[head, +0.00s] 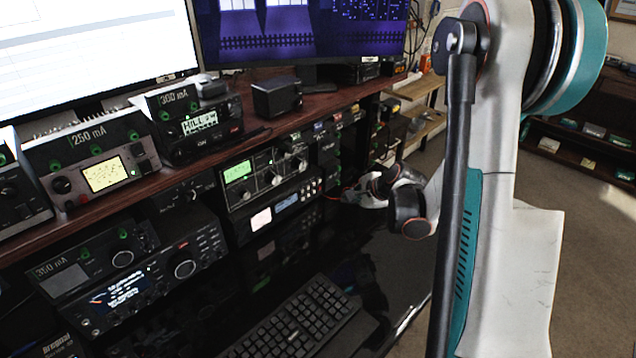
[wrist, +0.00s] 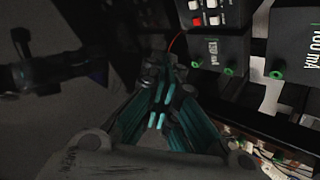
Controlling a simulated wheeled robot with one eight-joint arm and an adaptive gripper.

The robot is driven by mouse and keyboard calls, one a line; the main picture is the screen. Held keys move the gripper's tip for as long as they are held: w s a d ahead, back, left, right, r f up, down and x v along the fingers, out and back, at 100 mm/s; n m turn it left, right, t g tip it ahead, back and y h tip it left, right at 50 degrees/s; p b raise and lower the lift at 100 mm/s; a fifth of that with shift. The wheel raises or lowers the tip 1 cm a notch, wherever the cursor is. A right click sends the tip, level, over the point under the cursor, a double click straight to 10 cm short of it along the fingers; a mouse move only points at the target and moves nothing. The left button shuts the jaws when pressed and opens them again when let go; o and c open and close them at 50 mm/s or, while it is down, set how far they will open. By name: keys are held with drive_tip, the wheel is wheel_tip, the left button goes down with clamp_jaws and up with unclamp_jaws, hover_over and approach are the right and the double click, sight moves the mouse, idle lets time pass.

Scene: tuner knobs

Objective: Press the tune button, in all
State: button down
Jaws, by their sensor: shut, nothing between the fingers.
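My gripper (head: 350,194) is shut and empty, low at the right end of the stacked radio units in the head view. In the wrist view its fingers (wrist: 166,72) are together, pointing up the picture, with dark space in front of them. A black unit with white buttons and one red button (wrist: 197,21) is at the top of the wrist view, beyond and right of the fingertips, apart from them. In the head view a low unit with small round buttons (head: 308,189) sits just left of my gripper. I cannot read which button is tune.
A tuner with a green display and knobs (head: 238,172) sits on top of the low unit. A thin red cable (wrist: 174,43) runs close to my fingertips. Dark boxes with green terminals (wrist: 228,71) stand to the right. A keyboard (head: 290,322) lies on the glossy black desk.

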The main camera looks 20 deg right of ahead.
sight(320, 181)
drive_tip(key=shift+d+f+m, duration=0.4)
drive_tip(key=shift+d+f, duration=0.1)
drive_tip(key=shift+w, duration=0.15)
drive_tip(key=shift+w+a, duration=0.5)
drive_tip(key=shift+w, duration=0.85)
drive_tip(key=shift+w+a, duration=0.5)
drive_tip(key=shift+w, duration=0.85)
drive_tip(key=shift+w+a, duration=0.5)
drive_tip(key=shift+w, duration=0.85)
drive_tip(key=shift+w, duration=0.15)
drive_tip(key=shift+w+a, duration=0.15)
drive_tip(key=shift+w, duration=0.1)
drive_tip(key=shift+w+a, duration=0.15)
drive_tip(key=shift+w, duration=0.2)
drive_tip(key=shift+s, duration=0.15)
drive_tip(key=shift+s+d, duration=0.25)
drive_tip(key=shift+s, duration=0.35)
